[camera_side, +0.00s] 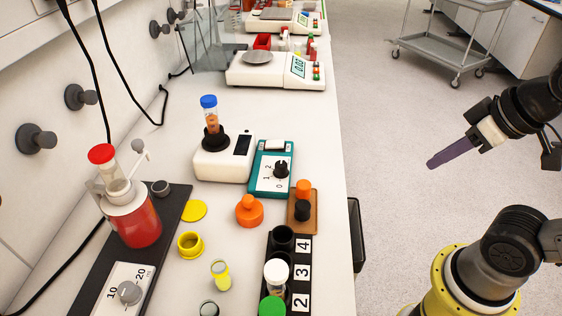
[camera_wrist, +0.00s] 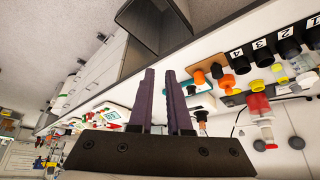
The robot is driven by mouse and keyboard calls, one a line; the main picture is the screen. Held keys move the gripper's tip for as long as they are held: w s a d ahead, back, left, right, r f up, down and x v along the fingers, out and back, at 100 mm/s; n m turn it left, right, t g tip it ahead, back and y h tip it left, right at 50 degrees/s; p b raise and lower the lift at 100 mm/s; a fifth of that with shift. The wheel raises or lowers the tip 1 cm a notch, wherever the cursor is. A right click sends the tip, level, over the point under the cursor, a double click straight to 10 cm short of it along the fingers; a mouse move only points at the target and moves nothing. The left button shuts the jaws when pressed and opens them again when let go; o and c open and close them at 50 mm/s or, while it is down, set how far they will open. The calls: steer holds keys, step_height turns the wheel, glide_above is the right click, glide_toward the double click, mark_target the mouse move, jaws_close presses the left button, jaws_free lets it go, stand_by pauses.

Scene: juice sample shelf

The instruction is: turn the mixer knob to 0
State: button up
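The teal control box (camera_side: 271,168) stands on the bench beside the white mixer (camera_side: 223,158). Its black knob (camera_side: 281,170) sits on a white face marked 0, 1 and 2; I cannot tell exactly which mark it points to. A blue-capped tube (camera_side: 210,115) stands upright in the mixer's black cup. My gripper (camera_side: 433,164) is in the air over the floor, to the right of the bench and well apart from the knob. In the wrist view its two purple fingers (camera_wrist: 160,74) are a little apart with nothing between them. They partly hide the box area there.
A brown block (camera_side: 302,218) with an orange and a black cap stands near the knob at the bench edge. An orange flask (camera_side: 249,210), a numbered black rack (camera_side: 286,245) and a red-filled vessel (camera_side: 137,222) are nearer. A scale (camera_side: 280,69) stands farther back.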

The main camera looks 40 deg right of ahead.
steer(key=shift+o, duration=1.1)
steer(key=shift+s+f+m, duration=0.1)
steer(key=shift+m, duration=0.2)
steer(key=shift+o, duration=1.1)
steer(key=shift+r+m, duration=0.3)
steer(key=shift+m, duration=0.1)
steer(key=shift+o, duration=1.3)
steer(key=w+r+m, duration=0.4)
steer(key=w+r, duration=0.1)
steer(key=r, duration=0.2)
steer(key=shift+a+g, duration=0.35)
steer(key=shift+g, duration=0.05)
steer(key=w+a+r+m+g, duration=0.2)
steer(key=w+a+r+m, duration=0.1)
steer(key=w, duration=0.7)
steer(key=g, duration=0.3)
glide_above(281, 164)
step_height(281, 164, down, 10)
step_height(281, 164, down, 13)
steer(key=shift+f, duration=0.2)
